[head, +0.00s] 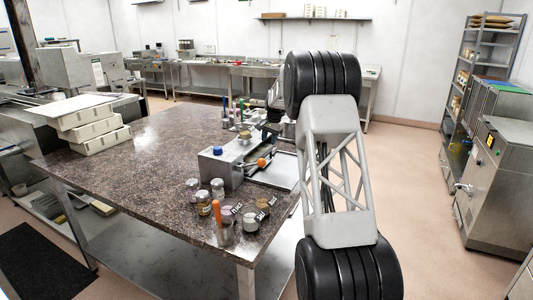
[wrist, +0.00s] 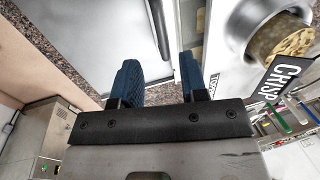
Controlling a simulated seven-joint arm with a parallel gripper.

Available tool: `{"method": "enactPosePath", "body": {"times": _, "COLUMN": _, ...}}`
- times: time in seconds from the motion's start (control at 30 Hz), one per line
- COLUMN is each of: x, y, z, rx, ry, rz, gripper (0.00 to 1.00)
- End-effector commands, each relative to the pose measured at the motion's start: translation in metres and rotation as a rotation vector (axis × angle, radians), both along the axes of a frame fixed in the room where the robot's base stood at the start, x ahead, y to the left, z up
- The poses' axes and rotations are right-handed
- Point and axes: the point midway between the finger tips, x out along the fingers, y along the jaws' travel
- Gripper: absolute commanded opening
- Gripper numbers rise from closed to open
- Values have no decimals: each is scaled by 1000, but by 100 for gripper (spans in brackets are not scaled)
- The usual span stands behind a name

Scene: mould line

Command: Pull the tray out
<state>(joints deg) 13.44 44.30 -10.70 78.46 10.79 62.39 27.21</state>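A shallow pale metal tray (head: 283,169) lies at the right side of the grey metal box (head: 222,165) on the speckled stone table. In the wrist view a pale flat panel with a dark rim, which looks like the tray (wrist: 95,35), lies to the left of and beyond my fingers. My gripper (wrist: 162,82) has two blue ridged fingers set apart, with nothing clearly held between them. A dark bar (wrist: 158,28) runs beyond the gap; I cannot tell whether it touches the fingers. My arm hides part of the tray area in the head view.
Jars (head: 204,203) and small labelled pots (head: 250,221) crowd the table's front right. A pot with a CRISP label (wrist: 285,75) is close right of my gripper. Stacked white boxes (head: 92,124) stand at the left. The table's middle is clear.

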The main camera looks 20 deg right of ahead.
Motion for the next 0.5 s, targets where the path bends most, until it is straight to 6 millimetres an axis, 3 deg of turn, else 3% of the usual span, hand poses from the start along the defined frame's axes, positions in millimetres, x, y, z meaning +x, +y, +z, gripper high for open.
{"method": "enactPosePath", "body": {"times": 0.5, "x": 7, "y": 8, "z": -54, "rx": 1, "ry": 1, "rz": 0, "gripper": 40}}
